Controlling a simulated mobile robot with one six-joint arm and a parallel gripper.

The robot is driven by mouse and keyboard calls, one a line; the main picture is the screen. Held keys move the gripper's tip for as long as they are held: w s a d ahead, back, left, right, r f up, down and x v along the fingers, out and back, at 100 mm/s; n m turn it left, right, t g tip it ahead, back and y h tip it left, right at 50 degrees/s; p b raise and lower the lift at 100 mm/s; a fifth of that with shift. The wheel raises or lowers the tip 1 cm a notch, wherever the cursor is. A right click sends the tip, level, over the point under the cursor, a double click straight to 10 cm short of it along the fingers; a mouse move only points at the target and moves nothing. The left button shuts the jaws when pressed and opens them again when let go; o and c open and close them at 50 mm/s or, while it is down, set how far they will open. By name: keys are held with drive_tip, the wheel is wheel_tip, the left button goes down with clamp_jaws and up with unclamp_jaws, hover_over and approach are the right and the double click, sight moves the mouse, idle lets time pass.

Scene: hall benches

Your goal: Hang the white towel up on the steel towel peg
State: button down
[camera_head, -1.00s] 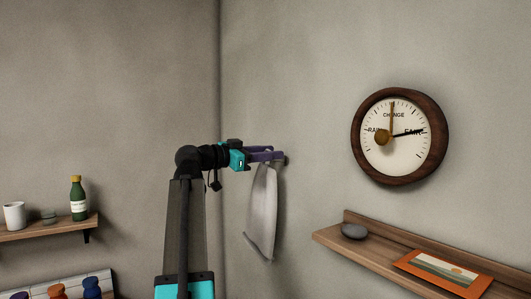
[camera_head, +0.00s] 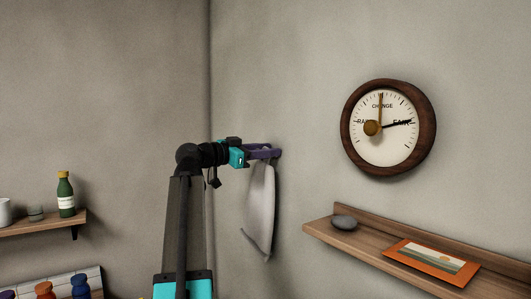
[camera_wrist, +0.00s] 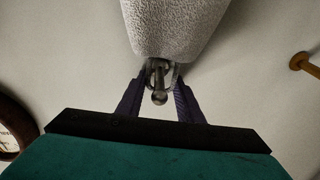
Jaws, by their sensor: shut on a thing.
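The white towel (camera_head: 260,208) hangs down from my gripper (camera_head: 272,152) close to the right-hand wall. In the wrist view the towel (camera_wrist: 172,25) fills the top middle, just beyond the fingertips of my gripper (camera_wrist: 161,75). The gripper is shut on the towel's top end. The steel towel peg (camera_wrist: 159,97), with a round knob, shows between the fingers against the towel's top. In the head view the fingers mostly cover the peg. I cannot tell whether the towel's loop is around the peg.
A round wood-framed dial (camera_head: 429,128) hangs on the wall to the right. Below it a wooden shelf (camera_head: 345,248) holds a grey stone (camera_head: 344,222) and an orange-framed picture (camera_head: 432,261). A wooden peg (camera_wrist: 303,63) sticks out at the wrist view's right. A left shelf holds a green bottle (camera_head: 66,195).

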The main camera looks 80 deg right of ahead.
drive_tip(key=shift+f, duration=0.1)
idle(0.7)
drive_tip(key=c, duration=1.2)
unclamp_jaws()
drive_tip(key=shift+o, duration=0.2)
drive_tip(key=b+v, duration=0.2)
drive_tip(key=v, duration=1.1)
drive_tip(key=shift+w+a+b, duration=0.25)
drive_tip(key=shift+a+b, duration=0.05)
drive_tip(key=shift+b, duration=0.1)
